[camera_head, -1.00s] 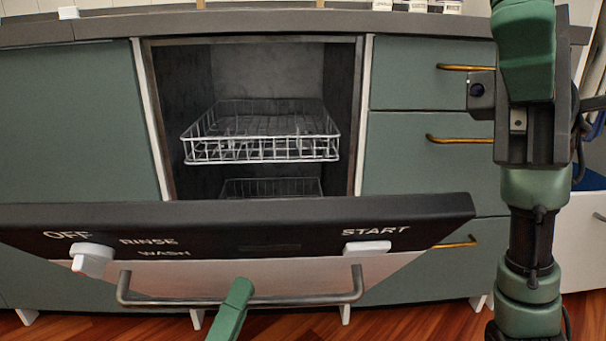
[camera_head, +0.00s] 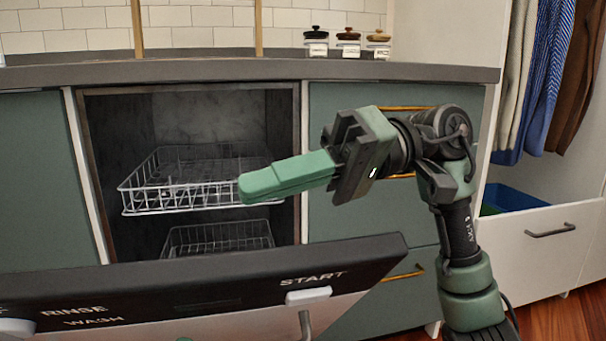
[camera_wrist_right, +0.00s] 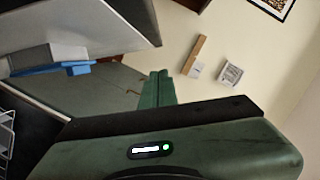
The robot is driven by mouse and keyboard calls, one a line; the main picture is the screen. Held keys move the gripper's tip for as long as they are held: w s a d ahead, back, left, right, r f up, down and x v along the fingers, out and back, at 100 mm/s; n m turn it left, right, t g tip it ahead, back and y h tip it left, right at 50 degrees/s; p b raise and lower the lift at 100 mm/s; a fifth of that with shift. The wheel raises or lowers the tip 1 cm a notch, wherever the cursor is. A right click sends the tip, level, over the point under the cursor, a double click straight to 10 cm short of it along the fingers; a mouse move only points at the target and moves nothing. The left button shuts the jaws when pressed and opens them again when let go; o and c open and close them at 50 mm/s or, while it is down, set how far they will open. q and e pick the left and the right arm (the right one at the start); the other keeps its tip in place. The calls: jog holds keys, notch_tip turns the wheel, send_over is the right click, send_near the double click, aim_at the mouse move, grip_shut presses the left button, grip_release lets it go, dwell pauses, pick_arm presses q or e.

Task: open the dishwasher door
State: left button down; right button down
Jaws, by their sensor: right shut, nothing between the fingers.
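The dishwasher door (camera_head: 230,272) is tilted outward at the bottom of the head view, its dark control panel toward me and its top edge away from the cabinet. The START button (camera_head: 308,296) is on its right side. Part of the metal handle (camera_head: 305,325) shows below; the rest is cut off. Behind the door is the dark opening, with an upper rack (camera_head: 190,180) and a lower rack (camera_head: 215,238). My right gripper (camera_head: 250,186) is shut and empty, pointing left above the door, in front of the racks. Its green fingers also show in the wrist view (camera_wrist_right: 158,90). My left gripper is not clearly seen.
Green drawers with brass handles (camera_head: 404,276) are right of the opening. The grey countertop (camera_head: 220,70) runs above, with several lidded jars (camera_head: 348,44). A white drawer (camera_head: 545,240) stands open at far right, near hanging clothes (camera_head: 550,75).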

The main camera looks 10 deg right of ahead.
jog(key=s+a+f, duration=0.2)
jog(key=s+a, duration=0.1)
jog(key=shift+a, duration=0.15)
jog(key=shift+s+f, duration=0.4)
jog(key=shift+s, duration=0.1)
